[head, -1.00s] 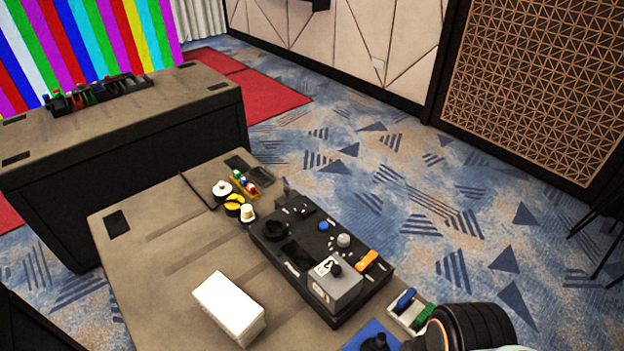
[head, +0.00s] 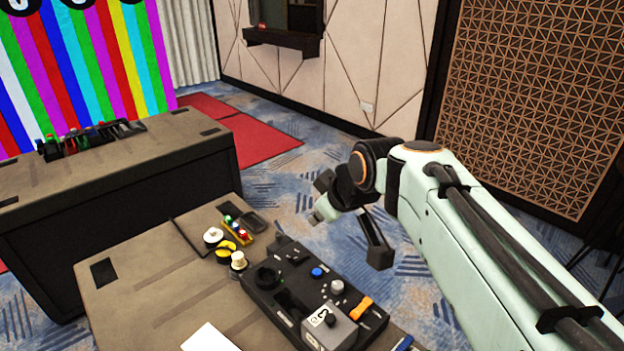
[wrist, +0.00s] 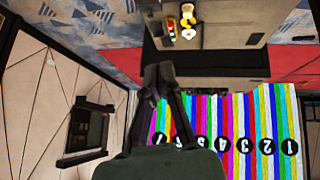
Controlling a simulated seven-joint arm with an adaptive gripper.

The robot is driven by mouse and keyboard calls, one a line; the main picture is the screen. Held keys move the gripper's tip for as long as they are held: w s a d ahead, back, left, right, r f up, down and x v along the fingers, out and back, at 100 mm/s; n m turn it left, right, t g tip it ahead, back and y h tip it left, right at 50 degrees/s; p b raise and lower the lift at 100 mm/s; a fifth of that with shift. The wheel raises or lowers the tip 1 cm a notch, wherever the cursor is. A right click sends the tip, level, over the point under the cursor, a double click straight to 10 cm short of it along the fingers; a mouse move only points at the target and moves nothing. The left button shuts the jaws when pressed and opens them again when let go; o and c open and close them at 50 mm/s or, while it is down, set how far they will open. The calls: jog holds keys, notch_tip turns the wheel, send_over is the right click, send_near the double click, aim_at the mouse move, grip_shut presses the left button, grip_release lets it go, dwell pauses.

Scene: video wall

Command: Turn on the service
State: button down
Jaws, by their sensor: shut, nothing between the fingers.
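A black control panel (head: 290,280) lies on the near desk. It carries a blue button (head: 317,272), a grey knob (head: 337,286), an orange handle (head: 361,308), a black round knob (head: 266,276) and a grey box (head: 329,328) with a dark knob on top. I cannot tell which control is the service one. My gripper (head: 332,190) is raised above and beyond the panel's far right side, touching nothing. In the wrist view, its dark fingers (wrist: 158,80) are together and empty, pointing toward the striped video wall, which shows upside down.
A second desk (head: 120,180) with a row of coloured levers stands before the striped video wall (head: 90,70). Carpeted floor lies clear on the right.

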jog(key=w+a+f+y, duration=0.1)
jog(key=w+f+y, duration=0.15)
jog(key=w, duration=0.45)
jog(key=w+a+f+y, duration=0.1)
jog(key=w+f, duration=0.3)
jog(key=w, duration=0.3)
jog(key=w+d+f+m+g, duration=0.1)
jog(key=w+d+f, duration=0.1)
jog(key=f, duration=1.1)
jog(key=shift+w+d+m, duration=0.25)
jog(key=shift+d+m, duration=0.15)
jog(key=shift+d, duration=0.15)
send_over(293, 256)
jog(key=d, duration=0.2)
jog(key=f, duration=0.7)
jog(key=shift+s+f, duration=0.25)
jog(key=shift+s, duration=0.15)
jog(key=shift+s+f, duration=0.2)
jog(key=shift+f, duration=1.5)
jog(key=shift+s+a, duration=0.1)
